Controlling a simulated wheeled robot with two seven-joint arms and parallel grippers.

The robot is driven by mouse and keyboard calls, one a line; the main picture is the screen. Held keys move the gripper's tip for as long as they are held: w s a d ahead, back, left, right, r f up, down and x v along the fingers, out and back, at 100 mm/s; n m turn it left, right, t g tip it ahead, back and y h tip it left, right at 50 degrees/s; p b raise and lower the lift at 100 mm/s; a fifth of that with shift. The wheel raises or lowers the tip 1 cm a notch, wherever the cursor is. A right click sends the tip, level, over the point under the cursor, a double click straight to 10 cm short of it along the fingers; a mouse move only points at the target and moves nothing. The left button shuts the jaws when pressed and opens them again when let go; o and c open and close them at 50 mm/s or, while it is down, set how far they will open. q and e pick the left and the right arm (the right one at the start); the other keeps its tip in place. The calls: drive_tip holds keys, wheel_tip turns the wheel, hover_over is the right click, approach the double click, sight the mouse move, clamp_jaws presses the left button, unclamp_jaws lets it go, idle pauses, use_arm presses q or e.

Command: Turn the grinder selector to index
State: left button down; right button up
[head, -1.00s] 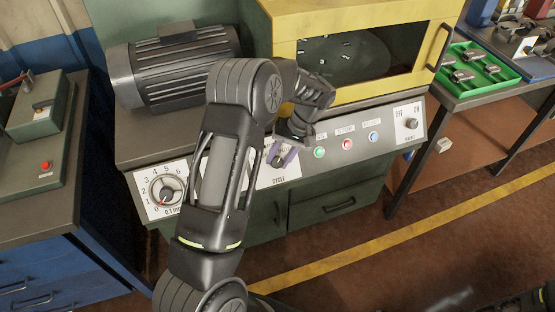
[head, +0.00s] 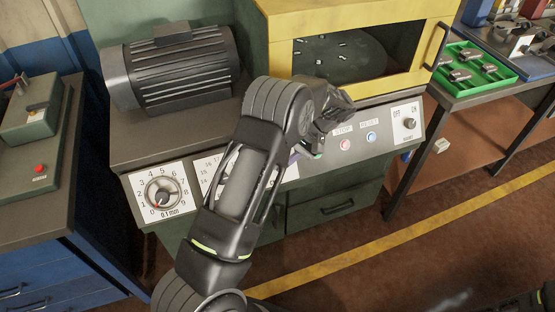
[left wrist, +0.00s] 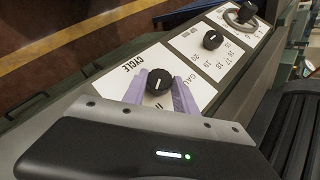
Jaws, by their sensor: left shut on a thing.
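In the head view my left arm hides the knob and most of the fingers; only a bit of purple (head: 293,158) shows.
The red stop button (head: 345,145) and blue reset button (head: 371,137) sit right of my gripper. Further right is an off/on switch (head: 409,123). A 0.1 mm dial (head: 161,193) is at the left. The motor (head: 172,68) and yellow-framed window (head: 275,50) stand behind.

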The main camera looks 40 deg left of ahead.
use_arm(q)
drive_tip(key=c, duration=1)
unclamp_jaws()
drive_tip(key=shift+d+r, duration=0.1)
drive_tip(key=p+v, duration=0.6)
drive_tip(key=v, duration=0.1)
drive_tip(key=shift+w+d+r, duration=0.15)
drive_tip(key=shift+w+r, duration=0.05)
